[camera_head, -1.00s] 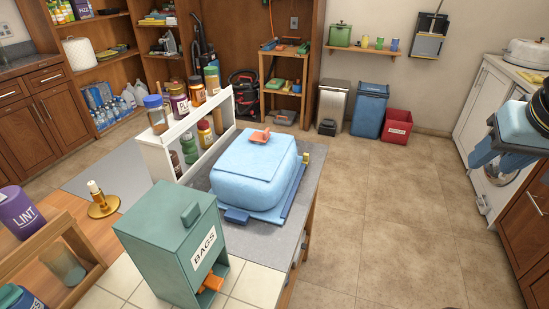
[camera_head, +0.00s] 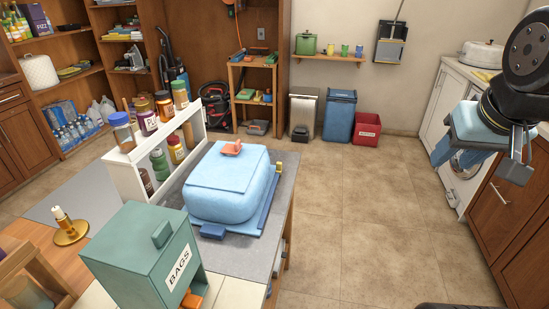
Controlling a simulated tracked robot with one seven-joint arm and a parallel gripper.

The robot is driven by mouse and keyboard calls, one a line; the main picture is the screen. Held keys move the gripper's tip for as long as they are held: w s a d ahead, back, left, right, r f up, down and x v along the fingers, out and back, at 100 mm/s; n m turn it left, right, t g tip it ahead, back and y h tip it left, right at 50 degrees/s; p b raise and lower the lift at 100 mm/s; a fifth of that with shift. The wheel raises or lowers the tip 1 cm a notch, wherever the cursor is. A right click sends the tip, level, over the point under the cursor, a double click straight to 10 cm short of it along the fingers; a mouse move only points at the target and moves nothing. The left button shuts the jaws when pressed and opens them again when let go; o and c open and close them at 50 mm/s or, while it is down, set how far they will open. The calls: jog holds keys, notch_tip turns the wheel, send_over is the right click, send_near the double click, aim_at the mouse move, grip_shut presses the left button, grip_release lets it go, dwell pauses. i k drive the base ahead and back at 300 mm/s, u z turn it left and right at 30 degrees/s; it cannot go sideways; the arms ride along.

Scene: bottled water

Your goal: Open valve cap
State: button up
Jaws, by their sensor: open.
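The orange valve cap (camera_head: 231,148) sits on top of the light blue lidded container (camera_head: 226,203), near the back of its lid. Its raised tab is too small to tell whether it is open or closed. The container rests on a darker blue base on the grey counter mat (camera_head: 264,247). My gripper (camera_head: 452,157) is at the far right of the head view, with blue fingers, open and with nothing visible between them. It is well to the right of the container and apart from it. My dark arm partly hides its back.
A white rack (camera_head: 124,172) with several jars stands just left of the container. A green BAGS dispenser (camera_head: 135,255) is in front, with a brass candle holder (camera_head: 70,230) to its left. Open floor (camera_head: 365,215) lies between the counter and the right-hand cabinets (camera_head: 510,215).

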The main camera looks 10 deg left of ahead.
aim_at(231, 149)
jog(key=k, duration=0.5)
jog(key=u, duration=0.65)
jog(key=i, duration=0.75)
jog(key=z, duration=0.15)
